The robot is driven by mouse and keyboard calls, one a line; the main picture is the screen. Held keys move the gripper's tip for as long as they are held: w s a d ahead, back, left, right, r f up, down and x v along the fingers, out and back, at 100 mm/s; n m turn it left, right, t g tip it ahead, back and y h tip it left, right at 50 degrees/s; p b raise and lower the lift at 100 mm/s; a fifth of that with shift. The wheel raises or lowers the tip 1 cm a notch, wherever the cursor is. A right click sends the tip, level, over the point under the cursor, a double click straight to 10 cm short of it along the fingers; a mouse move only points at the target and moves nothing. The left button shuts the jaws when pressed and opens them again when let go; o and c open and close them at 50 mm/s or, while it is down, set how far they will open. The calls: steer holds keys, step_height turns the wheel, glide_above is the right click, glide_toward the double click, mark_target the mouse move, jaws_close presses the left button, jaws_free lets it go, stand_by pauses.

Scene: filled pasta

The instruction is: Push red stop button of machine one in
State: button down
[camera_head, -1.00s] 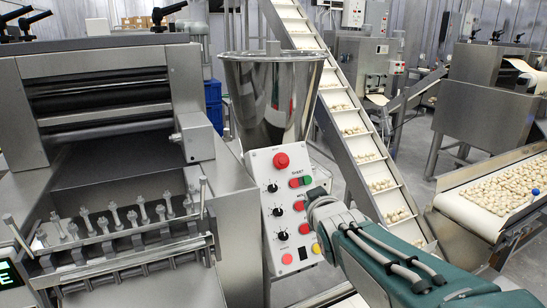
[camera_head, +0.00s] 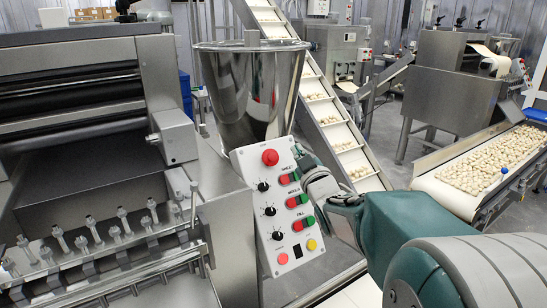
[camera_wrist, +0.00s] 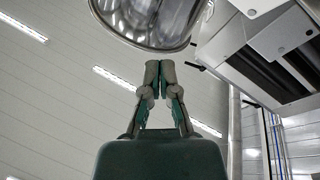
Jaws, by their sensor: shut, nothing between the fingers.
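A tilted white control panel (camera_head: 250,180) stands below the steel hopper in the head view. It has a large round red button (camera_head: 270,157) at its top. Below are three rows, each with a black knob, a red button and a green button; the top row's red button (camera_head: 284,180) shows clearly. The small labels are hard to read, so which row is machine one is unclear. My gripper (camera_head: 302,155) is at the panel's upper right edge, partly hidden; contact cannot be told. In the wrist view my gripper (camera_wrist: 160,68) is shut and empty, with no buttons visible.
The steel hopper (camera_head: 250,90) is above the panel and also shows in the wrist view (camera_wrist: 150,20). A roller machine (camera_head: 80,80) is at the left. An inclined conveyor (camera_head: 335,125) rises behind, and a pasta belt (camera_head: 440,190) is at the right.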

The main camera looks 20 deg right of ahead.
mark_target(273, 152)
steer(key=w+a+f, duration=0.2)
steer(key=w+f, duration=0.2)
steer(key=w, duration=0.3)
steer(key=shift+w+f, duration=0.2)
steer(key=shift+f, duration=0.1)
stand_by(1.3)
steer(key=shift+w+f, duration=0.2)
steer(key=shift+w, duration=0.05)
steer(key=shift+w+a+f, duration=0.15)
steer(key=shift+w+f, duration=0.05)
steer(key=shift+w, duration=0.2)
stand_by(0.9)
steer(key=shift+s, duration=0.1)
steer(key=shift+s+d+r, duration=0.2)
steer(key=shift+s+r, duration=0.25)
steer(key=shift+s, duration=0.2)
steer(key=shift+s, duration=0.1)
steer(key=s+r, duration=0.1)
steer(key=s, duration=0.1)
steer(key=s+r, duration=0.1)
steer(key=s, duration=0.1)
steer(key=shift+d+r, duration=0.35)
steer(key=shift+d, duration=0.05)
